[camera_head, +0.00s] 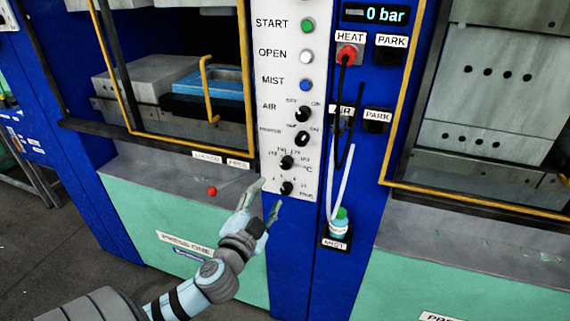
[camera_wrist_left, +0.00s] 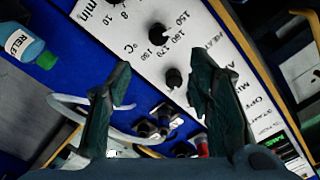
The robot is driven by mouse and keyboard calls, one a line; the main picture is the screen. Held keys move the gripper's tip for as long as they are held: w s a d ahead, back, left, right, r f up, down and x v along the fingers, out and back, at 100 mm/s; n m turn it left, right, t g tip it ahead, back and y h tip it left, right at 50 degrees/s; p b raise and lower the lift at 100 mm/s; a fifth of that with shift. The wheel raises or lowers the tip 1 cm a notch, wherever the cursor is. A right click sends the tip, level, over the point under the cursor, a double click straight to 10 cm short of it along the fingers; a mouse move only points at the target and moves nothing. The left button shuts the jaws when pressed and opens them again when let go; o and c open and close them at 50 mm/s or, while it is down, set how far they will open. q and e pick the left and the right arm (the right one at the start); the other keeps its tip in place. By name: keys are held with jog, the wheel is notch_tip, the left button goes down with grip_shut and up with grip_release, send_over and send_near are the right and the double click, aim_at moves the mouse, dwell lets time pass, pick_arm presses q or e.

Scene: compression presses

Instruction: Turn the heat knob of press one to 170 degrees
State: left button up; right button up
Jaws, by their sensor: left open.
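Press one's white control panel (camera_head: 270,145) carries a column of black knobs. The heat knob (camera_head: 286,162), beside a °C mark, is the second from the bottom. In the left wrist view the heat knob (camera_wrist_left: 158,33) lies beyond the fingertips, with numbers including 150 and 160 around it. I cannot tell its exact setting. My left gripper (camera_head: 267,197) is open and empty, in front of the panel's lower end, below the heat knob in the head view. Its fingers (camera_wrist_left: 165,92) are spread and apart from the knob. My right gripper is not in view.
The minute knob (camera_head: 286,188) sits just below the heat knob, and another black knob (camera_wrist_left: 173,77) is close by. A bottle (camera_head: 339,222), hoses and a red HEAT connector (camera_head: 347,54) are to the right. A red button (camera_head: 212,191) is on the left ledge.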

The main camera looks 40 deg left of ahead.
aim_at(285, 166)
pick_arm(q)
jog(key=p+x, duration=0.1)
jog(key=x, duration=1.3)
jog(key=shift+a+f, duration=0.1)
jog(key=shift+f, duration=0.05)
grip_shut()
